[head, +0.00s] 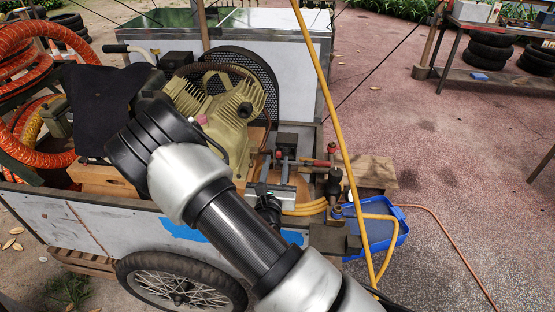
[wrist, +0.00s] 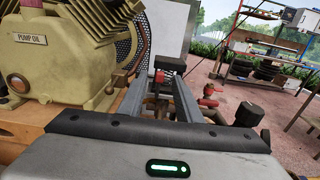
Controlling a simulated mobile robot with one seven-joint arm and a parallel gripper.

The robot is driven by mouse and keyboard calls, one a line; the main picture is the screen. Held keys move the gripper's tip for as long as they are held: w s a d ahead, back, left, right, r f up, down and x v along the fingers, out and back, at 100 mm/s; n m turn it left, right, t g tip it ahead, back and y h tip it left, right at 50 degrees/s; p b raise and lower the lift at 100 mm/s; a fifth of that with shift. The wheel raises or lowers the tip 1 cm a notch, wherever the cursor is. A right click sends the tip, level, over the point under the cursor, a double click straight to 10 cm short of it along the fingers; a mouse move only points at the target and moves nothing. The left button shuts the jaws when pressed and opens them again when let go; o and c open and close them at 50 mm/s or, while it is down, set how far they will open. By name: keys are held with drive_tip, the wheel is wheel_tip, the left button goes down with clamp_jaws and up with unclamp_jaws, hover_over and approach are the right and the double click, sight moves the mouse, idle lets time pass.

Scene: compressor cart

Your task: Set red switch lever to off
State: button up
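In the wrist view, a small red part (wrist: 160,76), which looks like the red switch lever, shows between the far ends of my two grey fingers. It is just below a black box (wrist: 172,63). My gripper (wrist: 167,80) is open, its fingers apart and reaching toward the box; I cannot tell whether either touches the red part. In the head view, my gripper (head: 283,160) is low beside the compressor, near the black box (head: 288,141). The lever cannot be made out there, and its on or off position is not clear.
The tan compressor pump (head: 222,105) stands close left of my gripper. A red-handled valve (head: 320,162) and brass fittings are close on the right. A blue tray (head: 385,235) lies right of the cart; paving beyond is open.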

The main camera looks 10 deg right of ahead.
drive_tip(key=shift+x, duration=1.4)
clamp_jaws()
drive_tip(key=shift+a, duration=0.1)
drive_tip(key=shift+w+a+f+n+p, duration=0.2)
drive_tip(key=shift+a+f+n+p, duration=0.5)
drive_tip(key=shift+n, duration=1.3)
drive_tip(key=shift+w+a+f+n+p, duration=0.2)
drive_tip(key=shift+a+n+p, duration=0.45)
drive_tip(key=shift+n+p, duration=1.05)
drive_tip(key=shift+w+a+f+n+p, duration=0.2)
drive_tip(key=shift+a+f+n+p, duration=0.4)
drive_tip(key=shift+n, duration=1.7)
drive_tip(key=shift+a+r, duration=0.1)
drive_tip(key=shift+a, duration=0.05)
